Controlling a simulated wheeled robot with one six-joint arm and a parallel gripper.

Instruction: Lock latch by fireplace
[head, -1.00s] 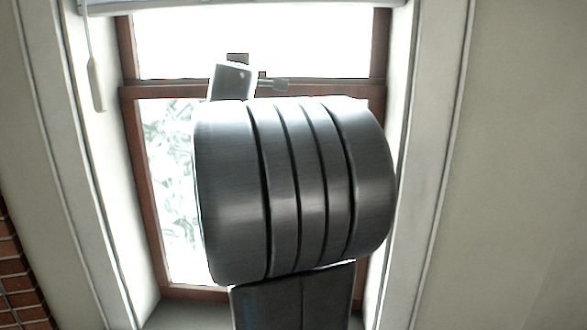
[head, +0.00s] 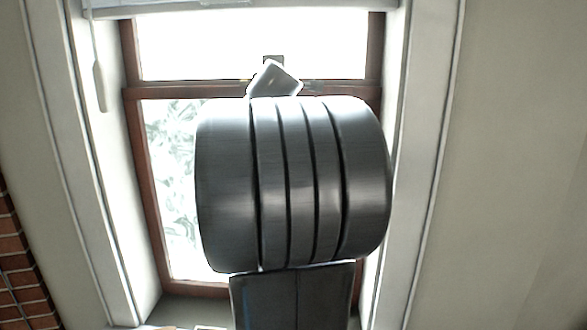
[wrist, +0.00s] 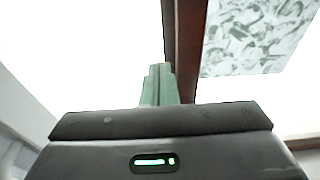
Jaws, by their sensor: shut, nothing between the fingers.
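The latch cannot be made out for certain. In the head view, a small grey piece (head: 313,86) shows against the window's brown middle rail (head: 345,88), just right of my wrist. I cannot tell whether it is the latch or part of my gripper. My arm hides the centre of the rail and much of the lower pane. In the wrist view, my gripper (wrist: 159,70) is shut and empty, its greenish fingers close together beside the dark brown window rail (wrist: 187,45). I cannot tell whether the fingers touch anything.
The window sits in a deep recess with white side trim (head: 427,130). A blind cord with a pale pull (head: 100,85) hangs at the upper left. Red brickwork (head: 22,265) is at the lower left. Bare wall (head: 520,160) fills the right. Bright glass washes out the wrist view.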

